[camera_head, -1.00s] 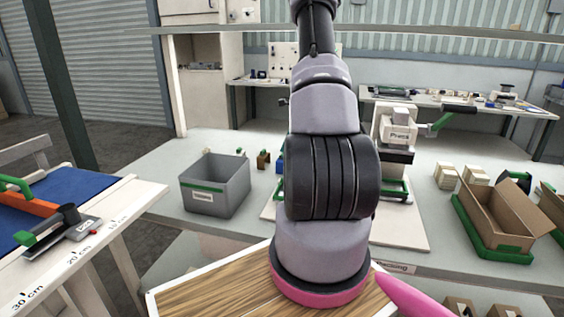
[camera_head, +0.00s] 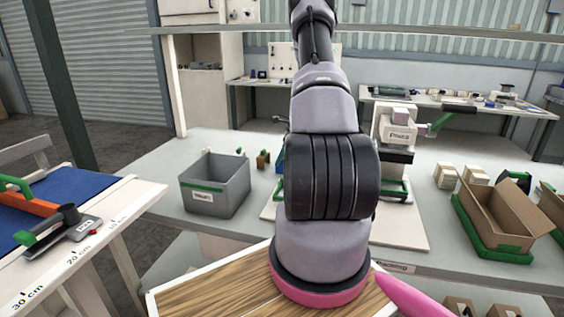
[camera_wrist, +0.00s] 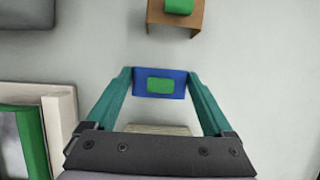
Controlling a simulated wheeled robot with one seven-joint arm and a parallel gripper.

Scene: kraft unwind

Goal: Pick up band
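Nothing in view is plainly labelled as the band. In the wrist view, a blue block with a green patch on top (camera_wrist: 146,85) lies on the pale worktop between the fingertips of my gripper (camera_wrist: 158,74). The teal fingers are apart, one on each side of the block, with a narrow gap at the tips. I cannot tell how far above the worktop they are. A brown holder with a green top (camera_wrist: 187,22) stands beyond the fingertips. It also shows in the head view (camera_head: 263,160). My arm hides my gripper in the head view.
A grey bin (camera_head: 215,188) stands left of my arm on the worktop (camera_head: 160,165). A press (camera_head: 396,135) stands just right of my arm. Open cardboard boxes (camera_head: 497,215) are at the right. A pale block (camera_wrist: 155,129) lies near my gripper's palm.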

